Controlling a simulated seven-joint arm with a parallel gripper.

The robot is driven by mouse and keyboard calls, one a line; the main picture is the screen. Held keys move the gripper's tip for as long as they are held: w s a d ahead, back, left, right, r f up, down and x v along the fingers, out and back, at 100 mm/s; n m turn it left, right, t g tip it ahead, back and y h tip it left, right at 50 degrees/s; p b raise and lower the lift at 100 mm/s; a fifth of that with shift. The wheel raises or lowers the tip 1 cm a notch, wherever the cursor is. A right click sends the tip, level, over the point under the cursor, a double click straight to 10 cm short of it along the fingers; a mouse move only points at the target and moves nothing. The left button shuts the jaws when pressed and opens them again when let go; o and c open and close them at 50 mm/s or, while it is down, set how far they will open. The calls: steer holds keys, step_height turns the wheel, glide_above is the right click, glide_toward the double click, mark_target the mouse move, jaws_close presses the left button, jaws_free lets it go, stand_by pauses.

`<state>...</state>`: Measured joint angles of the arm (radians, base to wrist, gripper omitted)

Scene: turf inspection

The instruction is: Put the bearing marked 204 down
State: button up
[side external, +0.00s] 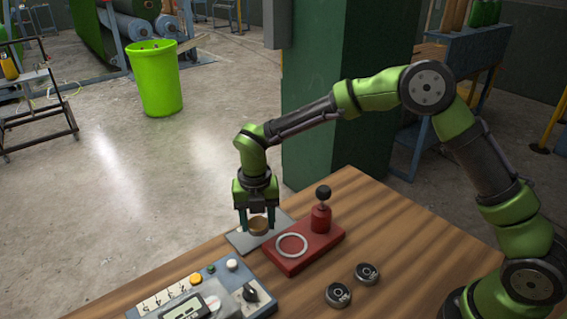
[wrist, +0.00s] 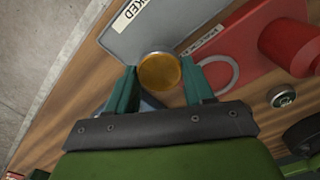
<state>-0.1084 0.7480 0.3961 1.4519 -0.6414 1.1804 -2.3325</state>
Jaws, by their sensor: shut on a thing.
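My gripper (side external: 258,218) points straight down over the grey plate at the table's far edge. It is shut on a round brownish-gold piece (side external: 258,228), which lies between both fingers in the wrist view (wrist: 159,72). No number is readable on this piece, so I cannot tell whether it is the bearing marked 204. The grey plate (side external: 239,242) is under it; its label ends in "KED" in the wrist view (wrist: 119,45). I cannot tell whether the piece touches the plate. Two dark round bearings (side external: 338,294) (side external: 367,272) lie on the table at the right; their markings are too small to read.
A red fixture (side external: 325,238) with a pale ring (side external: 292,245) and a black-knobbed post (side external: 322,205) stands right beside the plate. A control box (side external: 205,291) with buttons and a dial is at the front. The wooden table (side external: 410,235) is bare toward the right.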

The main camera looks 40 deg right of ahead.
mark_target(248, 236)
steer(key=shift+w+a+f, duration=0.1)
steer(key=shift+w+a, duration=0.25)
steer(key=shift+w, duration=0.45)
steer(key=shift+w+a+f, duration=0.1)
steer(key=shift+w+a, duration=0.2)
steer(key=shift+w, duration=0.5)
steer(key=shift+f, duration=1.7)
steer(key=shift+f, duration=0.15)
steer(key=o, duration=1.3)
